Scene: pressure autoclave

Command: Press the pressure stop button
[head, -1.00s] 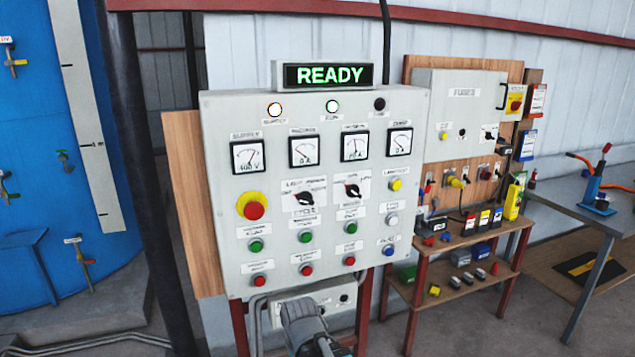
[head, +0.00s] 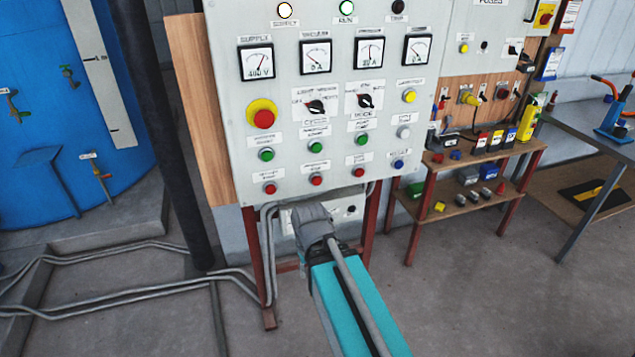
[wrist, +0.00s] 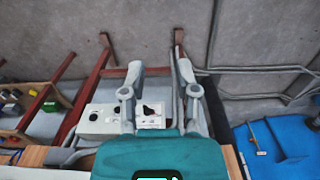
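The grey control panel (head: 225,120) carries three red buttons along its bottom row: left (head: 270,188), middle (head: 316,180) and right (head: 358,173). Each has a green button above it. Their labels are too small to read, so I cannot tell which is pressure stop. My gripper (wrist: 159,75) shows in the wrist view with its two fingers spread apart and nothing between them. In the head view my arm reaches up below the panel; the fingers cannot be made out there. The gripper appears apart from the buttons.
A red and yellow emergency-type button (head: 263,117) sits at the panel's left. A small box (head: 347,210) is below the panel, also in the wrist view (wrist: 103,120). Pipes (head: 130,295) run along the floor.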

